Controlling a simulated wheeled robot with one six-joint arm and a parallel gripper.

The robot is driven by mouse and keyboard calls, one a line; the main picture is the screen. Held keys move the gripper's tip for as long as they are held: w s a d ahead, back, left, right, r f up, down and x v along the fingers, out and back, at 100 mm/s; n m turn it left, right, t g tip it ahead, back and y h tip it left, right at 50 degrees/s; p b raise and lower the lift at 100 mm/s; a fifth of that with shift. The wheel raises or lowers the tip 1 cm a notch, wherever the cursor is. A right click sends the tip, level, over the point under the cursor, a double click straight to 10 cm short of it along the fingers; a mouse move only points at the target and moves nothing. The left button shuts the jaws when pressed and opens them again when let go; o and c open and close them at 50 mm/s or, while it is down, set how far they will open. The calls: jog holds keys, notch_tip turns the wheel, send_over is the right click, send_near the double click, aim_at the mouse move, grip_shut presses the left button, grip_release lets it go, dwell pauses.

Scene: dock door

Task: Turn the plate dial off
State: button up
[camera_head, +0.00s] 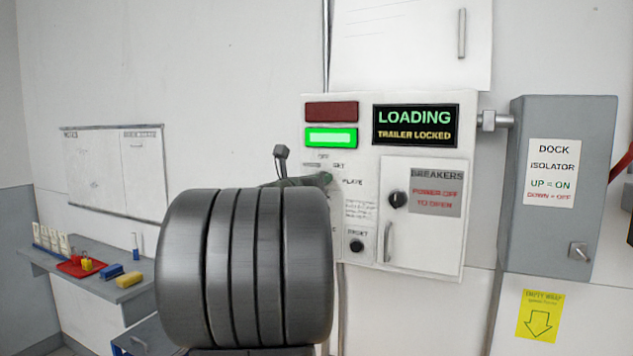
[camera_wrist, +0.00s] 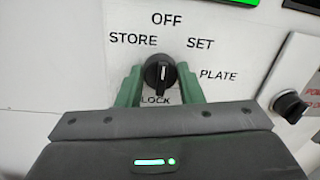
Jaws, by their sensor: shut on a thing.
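The plate dial (camera_wrist: 160,72) is a black knob with a pale mark, set on a white panel. In the wrist view, OFF is printed above it, STORE and SET at upper left and upper right, LOCK below, and PLATE to the right. The knob's grip stands close to upright; which end is its pointer I cannot tell for sure. My gripper (camera_wrist: 160,80) is shut on the knob, one green finger on each side. In the head view my gripper (camera_head: 325,179) reaches the panel and hides the dial, with my arm in front.
The white panel (camera_head: 365,262) carries a lit green lamp (camera_head: 331,138), a dark red lamp (camera_head: 331,111) and a LOADING, TRAILER LOCKED display (camera_head: 415,125). The breakers knob (camera_head: 398,200) sits right of the dial. A grey isolator box (camera_head: 553,230) is at right, a shelf (camera_head: 128,292) at left.

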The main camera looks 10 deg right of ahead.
jog(key=o, duration=1)
jog(key=shift+c, duration=0.2)
jog(key=r+b+v, duration=0.1)
jog(key=b+v, duration=0.1)
jog(key=v, duration=1.1)
jog(key=shift+s+a+f, duration=0.25)
jog(key=shift+s+f, duration=0.1)
jog(key=shift+f, duration=0.1)
jog(key=f+p+x, duration=0.1)
jog(key=p+x, duration=0.1)
jog(key=x, duration=1.1)
jog(key=shift+w+d+r, duration=0.25)
jog(key=shift+w+r, duration=0.1)
jog(key=shift+r, duration=0.1)
